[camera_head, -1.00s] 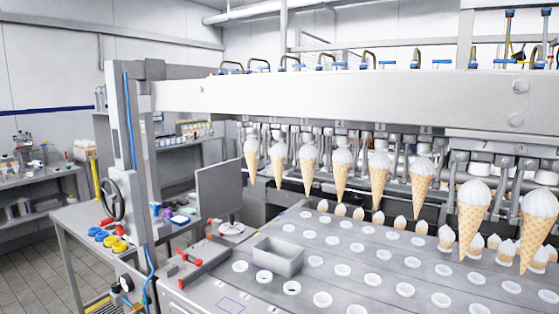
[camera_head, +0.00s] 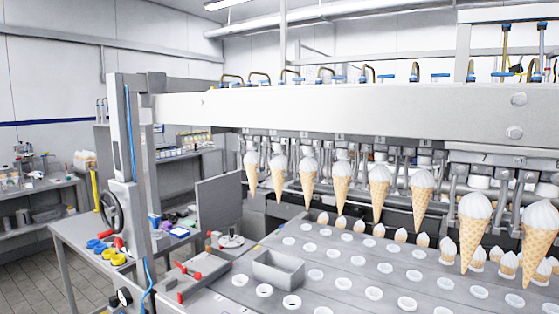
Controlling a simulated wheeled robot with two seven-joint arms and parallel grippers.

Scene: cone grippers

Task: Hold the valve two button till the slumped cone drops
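A row of several ice cream cones (camera_head: 379,195) with white tops hangs point down under the machine's beam (camera_head: 330,107). They run from a far cone (camera_head: 251,172) at the left to large near cones (camera_head: 473,240) at the right. All look upright; I cannot tell which one is slumped. Their metal holders (camera_head: 360,160) are partly hidden behind the tops. Valves with blue handles (camera_head: 439,76) and bent brass pipes line the beam's top. I cannot make out a button for valve two. Neither of my grippers is in view.
Below the cones is a grey plate (camera_head: 330,259) with rows of white-rimmed holes and smaller cones at its back. A grey open box (camera_head: 278,270) stands on it. A handwheel (camera_head: 111,211) and side table (camera_head: 75,237) are at the left.

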